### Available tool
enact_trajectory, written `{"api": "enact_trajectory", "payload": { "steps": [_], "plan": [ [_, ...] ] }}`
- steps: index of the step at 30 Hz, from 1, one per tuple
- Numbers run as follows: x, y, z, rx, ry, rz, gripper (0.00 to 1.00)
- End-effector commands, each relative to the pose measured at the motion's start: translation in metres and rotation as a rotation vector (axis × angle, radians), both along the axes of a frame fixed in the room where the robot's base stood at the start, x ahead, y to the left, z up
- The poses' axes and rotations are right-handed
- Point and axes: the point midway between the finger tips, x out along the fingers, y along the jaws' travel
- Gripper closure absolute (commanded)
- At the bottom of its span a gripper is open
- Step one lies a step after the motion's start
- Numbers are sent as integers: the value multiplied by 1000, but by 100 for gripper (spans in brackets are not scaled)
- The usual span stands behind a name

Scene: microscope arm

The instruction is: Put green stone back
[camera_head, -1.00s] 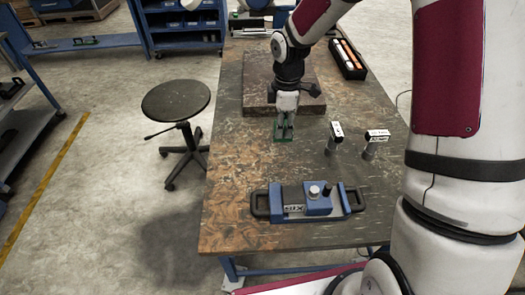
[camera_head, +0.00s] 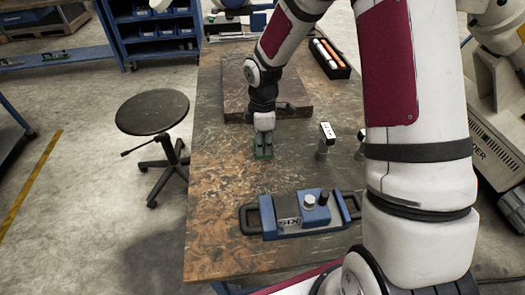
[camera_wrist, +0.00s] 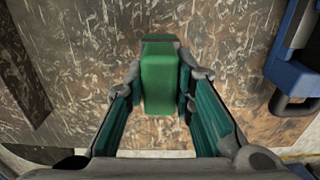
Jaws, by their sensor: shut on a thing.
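The green stone (camera_wrist: 162,80) is a green block between the two fingers of my gripper (camera_wrist: 160,90) in the wrist view. The fingers close on its sides. In the head view my gripper (camera_head: 263,150) points down over the table, and only a little green of the stone (camera_head: 262,155) shows between the fingers. I cannot tell whether the stone touches the table. The gripper is just in front of a dark stone slab (camera_head: 232,97) on the table.
The worktable (camera_head: 215,215) holds a blue device with handles (camera_head: 290,213) near the front. A small labelled upright piece (camera_head: 326,138) stands right of my gripper. A black tray of tubes (camera_head: 331,58) lies at the back right. A stool (camera_head: 152,112) stands left of the table.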

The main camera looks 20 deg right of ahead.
Motion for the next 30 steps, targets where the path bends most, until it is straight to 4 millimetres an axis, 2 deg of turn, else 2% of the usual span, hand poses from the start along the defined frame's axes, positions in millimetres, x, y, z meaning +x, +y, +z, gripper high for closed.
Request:
{"api": "enact_trajectory", "payload": {
  "steps": [7, 19, 20, 21, 22, 30],
  "plan": [
    [-1, 0, -31, 1, 3, 0, 100],
    [0, 0, -37, -1, 2, 0, 100],
    [0, 0, -36, -1, 2, 0, 70],
    [-1, 0, -36, -1, 2, 0, 61],
    [-1, 0, -36, -1, 2, 0, 57],
    [-1, 0, -36, -1, 2, -1, 57]
  ]
}}
